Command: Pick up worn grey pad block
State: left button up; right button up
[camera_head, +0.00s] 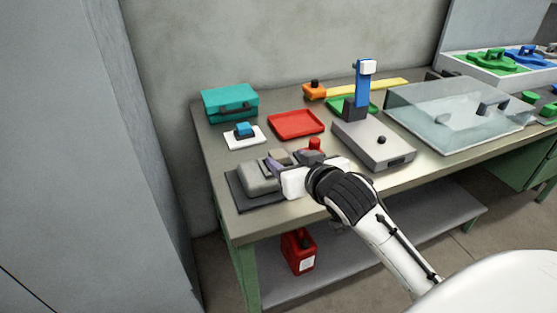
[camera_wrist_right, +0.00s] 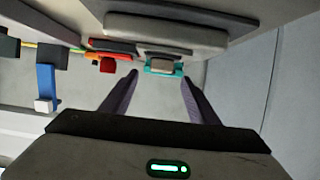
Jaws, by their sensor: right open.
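A small grey block (camera_head: 278,156), which looks like the worn pad block, is at the far side of the grey rounded machine (camera_head: 257,178) on a dark base. My right gripper (camera_head: 287,164) is open at the machine's right side, and its white body partly hides that area. In the right wrist view, which is upside down, a small grey-brown block (camera_wrist_right: 160,63) shows beyond and between the two spread fingers of the right gripper (camera_wrist_right: 159,76). Contact cannot be seen. My left gripper is not in view.
A red knob (camera_head: 315,144) stands close behind my gripper. A red tray (camera_head: 297,124), a teal case (camera_head: 229,104) and a white plate with a blue block (camera_head: 245,130) lie farther back. A grey press with a blue column (camera_head: 362,92) and a clear cover (camera_head: 440,110) stand right.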

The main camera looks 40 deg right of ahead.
aim_at(280, 156)
jog(key=x, duration=0.5)
jog(key=shift+a+f, duration=0.1)
jog(key=shift+f, duration=0.05)
jog(key=shift+c, duration=0.5)
jog(key=c, duration=1.1)
